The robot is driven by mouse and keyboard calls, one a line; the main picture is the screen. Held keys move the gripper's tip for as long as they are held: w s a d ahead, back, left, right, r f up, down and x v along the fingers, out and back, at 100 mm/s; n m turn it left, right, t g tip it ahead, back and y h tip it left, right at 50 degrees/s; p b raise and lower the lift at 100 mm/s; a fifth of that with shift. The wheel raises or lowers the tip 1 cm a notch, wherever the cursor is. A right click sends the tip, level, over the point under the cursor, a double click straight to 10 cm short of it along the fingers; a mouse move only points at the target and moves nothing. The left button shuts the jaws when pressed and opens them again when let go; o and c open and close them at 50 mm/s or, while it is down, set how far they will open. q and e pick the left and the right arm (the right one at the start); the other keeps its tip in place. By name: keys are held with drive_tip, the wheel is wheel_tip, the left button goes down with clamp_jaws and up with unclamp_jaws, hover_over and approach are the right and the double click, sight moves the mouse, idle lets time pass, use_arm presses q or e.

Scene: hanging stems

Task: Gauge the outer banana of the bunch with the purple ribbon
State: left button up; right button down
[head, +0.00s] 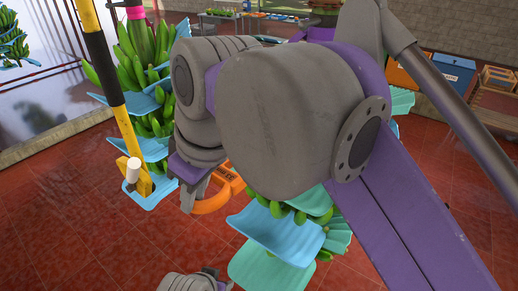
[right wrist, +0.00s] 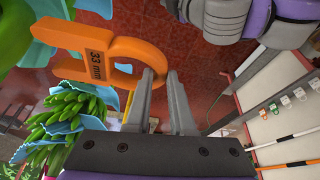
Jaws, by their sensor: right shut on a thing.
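My right gripper (head: 205,195) is shut on an orange gauge (head: 213,200), and it also shows in the right wrist view (right wrist: 168,88). The gauge (right wrist: 95,62) is marked 33 mm and has an open-sided jaw and a ring; the fingers are at the ring. A green banana bunch (head: 158,45) with blue sheets hangs left of the gripper, a magenta-pink band (head: 136,13) at its top. Another bunch (head: 310,217) hangs lower right, partly behind my arm. No clearly purple ribbon shows. A grey part at the bottom edge (head: 190,283) looks like my left gripper, its jaws unclear.
A yellow-and-black pole (head: 107,75) stands in front of the left bunch. My right arm hides the middle of the head view. Blue and orange crates (head: 452,72) stand at the back right. The red tiled floor (head: 60,200) is open at left.

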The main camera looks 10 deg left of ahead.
drive_tip(key=s+a, duration=0.2)
drive_tip(key=s, duration=0.3)
drive_tip(key=shift+s+a+p, duration=0.2)
drive_tip(key=shift+s+p, duration=0.2)
idle(0.4)
